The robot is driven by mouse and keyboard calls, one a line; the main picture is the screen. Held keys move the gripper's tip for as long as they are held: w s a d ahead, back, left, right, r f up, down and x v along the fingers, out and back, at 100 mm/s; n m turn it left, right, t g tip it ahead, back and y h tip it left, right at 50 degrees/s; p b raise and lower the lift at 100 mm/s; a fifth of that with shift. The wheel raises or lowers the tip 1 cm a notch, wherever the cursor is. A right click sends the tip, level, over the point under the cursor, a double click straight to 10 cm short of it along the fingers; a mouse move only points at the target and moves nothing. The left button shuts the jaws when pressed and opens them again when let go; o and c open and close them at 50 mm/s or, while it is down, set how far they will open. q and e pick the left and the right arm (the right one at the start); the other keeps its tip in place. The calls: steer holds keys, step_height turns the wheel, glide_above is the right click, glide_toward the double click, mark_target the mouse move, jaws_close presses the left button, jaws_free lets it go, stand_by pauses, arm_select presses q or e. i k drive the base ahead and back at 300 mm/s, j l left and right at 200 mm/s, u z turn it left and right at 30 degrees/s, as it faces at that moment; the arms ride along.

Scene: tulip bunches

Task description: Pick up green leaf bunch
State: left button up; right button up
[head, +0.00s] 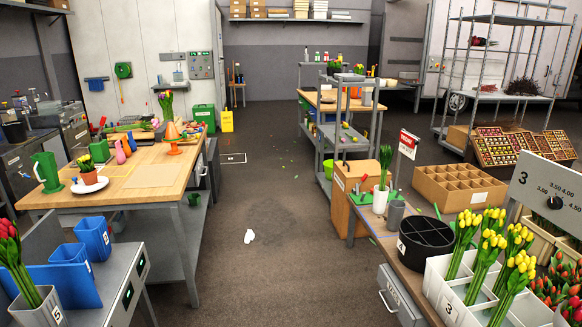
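Upright green leaves (385,160) stand in a white pot (380,200) on the right-hand bench; they look like a green leaf bunch. More green leafy stuff (148,126) lies at the back of the wooden table on the left, too small to make out clearly. Neither of my grippers shows in the head view, so I cannot see whether they are open or hold anything.
The wooden table (130,183) holds a green jug (46,172) and a potted plant. On the right bench are a black divided round container (425,238) and a white box (448,303) of yellow tulips.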

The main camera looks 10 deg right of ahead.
mark_target(386, 155)
steer(key=i+z, duration=0.1)
steer(key=i, duration=0.95)
steer(key=i+j+z, duration=0.1)
steer(key=i, duration=0.95)
